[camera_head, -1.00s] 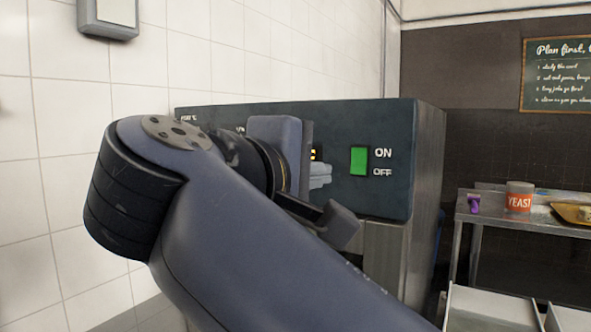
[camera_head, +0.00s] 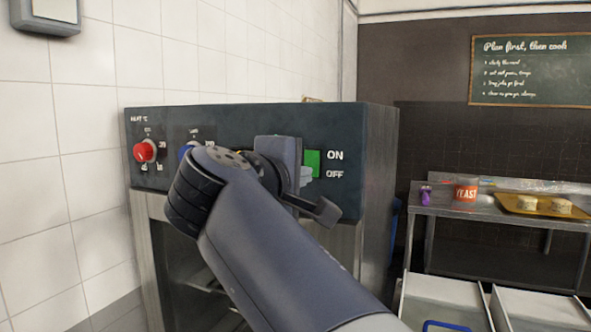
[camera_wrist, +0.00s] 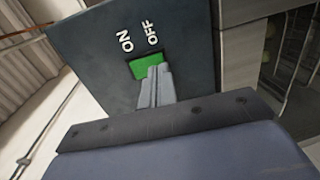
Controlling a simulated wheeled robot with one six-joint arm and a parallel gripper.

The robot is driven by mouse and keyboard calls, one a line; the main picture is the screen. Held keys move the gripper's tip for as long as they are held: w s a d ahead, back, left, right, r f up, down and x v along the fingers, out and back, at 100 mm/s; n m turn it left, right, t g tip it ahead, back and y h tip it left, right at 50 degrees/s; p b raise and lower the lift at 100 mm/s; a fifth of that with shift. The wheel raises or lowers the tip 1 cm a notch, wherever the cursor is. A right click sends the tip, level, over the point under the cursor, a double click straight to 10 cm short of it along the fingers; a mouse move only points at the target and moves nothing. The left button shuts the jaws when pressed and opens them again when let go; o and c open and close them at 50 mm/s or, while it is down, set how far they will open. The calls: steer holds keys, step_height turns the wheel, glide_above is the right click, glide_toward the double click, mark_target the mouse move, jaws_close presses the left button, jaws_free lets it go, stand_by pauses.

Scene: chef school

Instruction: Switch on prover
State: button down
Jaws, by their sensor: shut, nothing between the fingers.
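The prover (camera_head: 345,190) is a metal cabinet with a dark front panel, standing against the white tiled wall. Its green switch (camera_head: 312,161) sits at the panel's right, beside white ON and OFF lettering. The switch also shows in the wrist view (camera_wrist: 140,69). My gripper (camera_head: 306,175) is shut and empty. Its fingertips lie over the lower, OFF-side part of the switch in both views, and also show in the wrist view (camera_wrist: 158,72). I cannot tell whether they touch it. My arm hides part of the panel and door.
A red knob (camera_head: 145,151) and a partly covered blue knob (camera_head: 185,151) are on the panel's left. A metal table (camera_head: 425,210) to the right holds a purple item, a yeast tin (camera_head: 466,190) and a yellow tray (camera_head: 515,204). Pale bins (camera_head: 445,295) stand in front.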

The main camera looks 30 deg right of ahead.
steer(key=shift+w+d+f, duration=0.1)
steer(key=shift+w+d, duration=0.25)
steer(key=shift+d, duration=0.15)
steer(key=shift+w+d+b, duration=0.1)
steer(key=shift+d+b, duration=0.05)
steer(key=shift+b, duration=0.35)
steer(key=shift+f, duration=0.1)
